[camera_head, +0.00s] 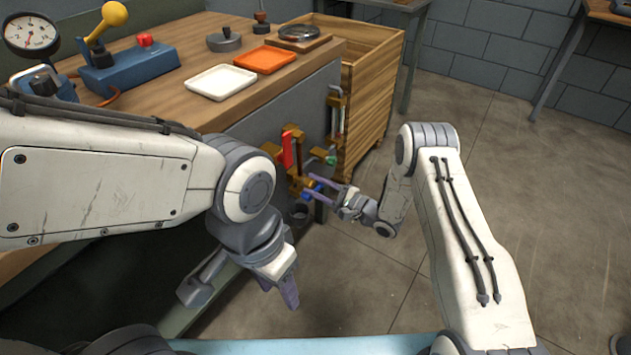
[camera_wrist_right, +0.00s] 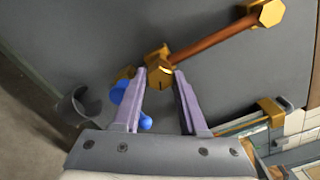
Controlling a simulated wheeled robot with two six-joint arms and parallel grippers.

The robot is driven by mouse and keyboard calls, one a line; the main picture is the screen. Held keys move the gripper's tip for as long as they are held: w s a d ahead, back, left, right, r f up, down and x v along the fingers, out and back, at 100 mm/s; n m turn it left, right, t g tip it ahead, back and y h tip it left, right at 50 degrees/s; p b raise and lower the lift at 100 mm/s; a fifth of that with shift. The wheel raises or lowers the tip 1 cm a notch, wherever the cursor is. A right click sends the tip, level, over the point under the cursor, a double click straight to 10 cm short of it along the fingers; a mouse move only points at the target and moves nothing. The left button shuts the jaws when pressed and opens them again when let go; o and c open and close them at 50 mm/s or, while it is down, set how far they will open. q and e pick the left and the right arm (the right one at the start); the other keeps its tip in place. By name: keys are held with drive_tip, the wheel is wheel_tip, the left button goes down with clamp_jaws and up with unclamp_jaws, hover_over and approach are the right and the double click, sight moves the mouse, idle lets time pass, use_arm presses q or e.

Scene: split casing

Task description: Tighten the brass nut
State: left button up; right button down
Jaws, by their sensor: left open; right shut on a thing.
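The brass nut (camera_wrist_right: 158,68) is at the end of a copper pipe (camera_wrist_right: 212,44) on the grey panel, in the right wrist view. My right gripper (camera_wrist_right: 163,76) has its two purple fingers closed on it, one on each side. In the head view my right gripper (camera_head: 318,187) reaches in at the bench's side panel; its fingertips partly hide the fittings there. My left gripper (camera_head: 287,290) hangs below the bench edge, pointing down, open and empty, apart from the pipework.
A blue part (camera_wrist_right: 119,92) sits close left of my right fingers, near a dark round cup (camera_wrist_right: 78,104). Another brass fitting (camera_wrist_right: 265,13) is at the pipe's far end. A wooden crate (camera_head: 377,95) stands beside the bench.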

drive_tip(key=m+p, duration=0.1)
drive_tip(key=m, duration=0.3)
drive_tip(key=shift+m, duration=0.3)
drive_tip(key=shift+m+p, duration=0.45)
drive_tip(key=shift+m, duration=1.45)
drive_tip(key=shift+c, duration=2.2)
unclamp_jaws()
drive_tip(key=p+v, duration=0.1)
drive_tip(key=v, duration=0.9)
drive_tip(key=shift+s+d, duration=0.15)
